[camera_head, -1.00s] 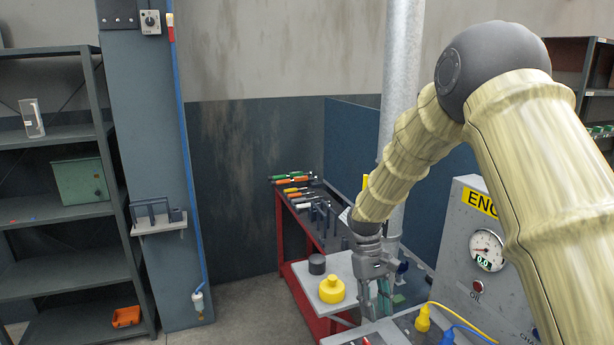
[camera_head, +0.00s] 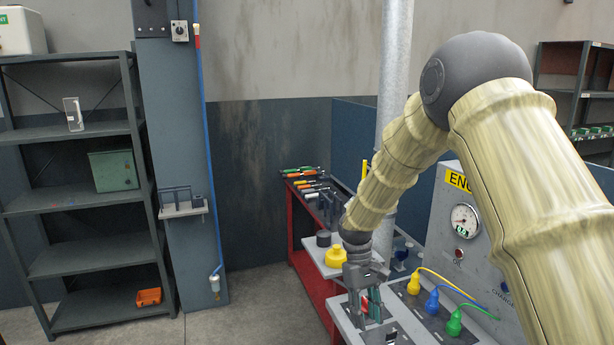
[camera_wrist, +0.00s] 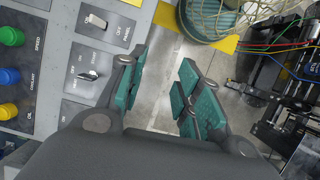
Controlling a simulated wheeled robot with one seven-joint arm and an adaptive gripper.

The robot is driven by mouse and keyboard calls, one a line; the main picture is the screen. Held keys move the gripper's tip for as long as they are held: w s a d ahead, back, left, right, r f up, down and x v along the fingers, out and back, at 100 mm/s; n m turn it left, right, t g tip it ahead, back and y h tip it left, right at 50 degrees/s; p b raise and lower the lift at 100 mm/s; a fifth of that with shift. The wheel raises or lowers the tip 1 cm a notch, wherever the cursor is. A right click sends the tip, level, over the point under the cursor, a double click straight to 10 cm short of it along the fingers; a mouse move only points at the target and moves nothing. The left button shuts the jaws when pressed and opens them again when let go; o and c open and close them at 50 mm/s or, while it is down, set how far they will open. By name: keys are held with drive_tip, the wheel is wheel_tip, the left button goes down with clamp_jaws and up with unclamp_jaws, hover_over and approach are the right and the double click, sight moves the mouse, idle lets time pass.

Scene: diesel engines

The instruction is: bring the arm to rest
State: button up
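My gripper (camera_head: 366,305) hangs from my sleeved arm over the front left part of the grey engine panel in the head view. In the wrist view its two green-padded fingers (camera_wrist: 160,100) stand apart, with only grey floor showing between them. Nothing is held. Left of the fingers in the wrist view lies the panel with a rocker switch (camera_wrist: 97,20) and a rotary switch (camera_wrist: 88,75); the fingers look apart from both.
Yellow (camera_head: 413,285), blue (camera_head: 432,302) and green (camera_head: 454,322) plugs stand on the panel beside the gauge box (camera_head: 446,215). A red tool cart (camera_head: 312,270) is behind. Shelves (camera_head: 85,195) stand left. Engine parts (camera_wrist: 285,85) show right in the wrist view. Floor at left is open.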

drive_tip(key=s+d+f+m, duration=0.15)
drive_tip(key=d+f, duration=0.25)
drive_tip(key=f, duration=0.5)
drive_tip(key=s+f+t+y, duration=0.1)
drive_tip(key=s+f+y, duration=0.1)
drive_tip(key=s+f, duration=1.25)
drive_tip(key=s+d+f+m+t, duration=0.15)
drive_tip(key=s+f, duration=0.25)
drive_tip(key=s, duration=0.8)
drive_tip(key=s+d+f+m+t, duration=0.15)
drive_tip(key=s+f, duration=0.35)
drive_tip(key=s, duration=0.7)
wheel_tip(320, 180, down, 14)
drive_tip(key=b, duration=1.4)
drive_tip(key=shift+w+d+m+b, duration=0.3)
drive_tip(key=shift+d+m, duration=0.05)
